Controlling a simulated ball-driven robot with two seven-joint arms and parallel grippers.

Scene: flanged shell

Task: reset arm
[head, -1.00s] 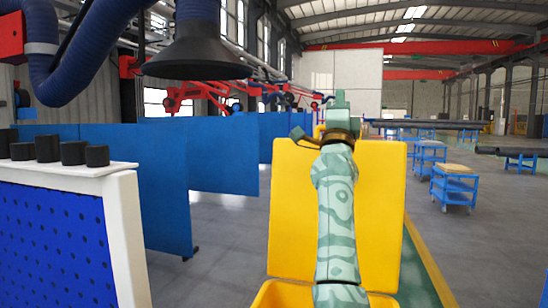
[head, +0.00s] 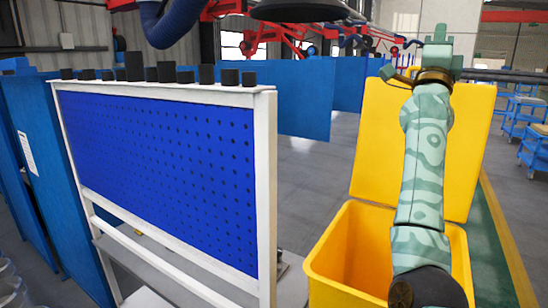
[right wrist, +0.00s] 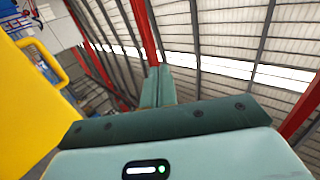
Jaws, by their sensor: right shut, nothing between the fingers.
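My right gripper (head: 439,42) is at the top right of the head view, at the end of my raised green patterned arm. It points up in front of the open lid of a yellow bin. In the right wrist view its fingers (right wrist: 158,84) are together with nothing between them, against the hall's roof. My left gripper is in neither view. No flanged shell shows that I can make out.
The yellow bin (head: 335,250) stands open beneath my right arm, its lid (head: 375,150) upright behind. A blue pegboard (head: 170,150) in a white frame stands at left, with several black cylinders (head: 165,71) along its top. Blue trolleys (head: 525,115) stand far right.

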